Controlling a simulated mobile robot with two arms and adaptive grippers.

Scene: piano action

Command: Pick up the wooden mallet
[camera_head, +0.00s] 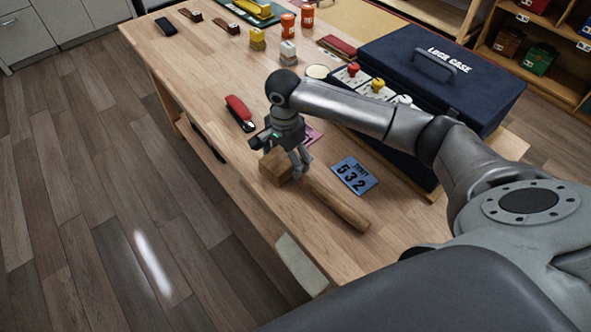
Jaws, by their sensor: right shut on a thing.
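The wooden mallet lies on the wooden workbench (205,75), with its block head (272,168) near the bench's front edge and its handle (338,204) pointing to the lower right. My right gripper (297,172) comes down from above at the mallet, where the handle meets the head. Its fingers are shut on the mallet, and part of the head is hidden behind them. I cannot tell whether the mallet is lifted off the bench. My left gripper does not show.
A blue number card (354,176) lies right of the mallet. A red-and-black tool (240,113) lies behind it on the left. A dark lock case (440,75) fills the bench's right side. Floor lies left of the bench.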

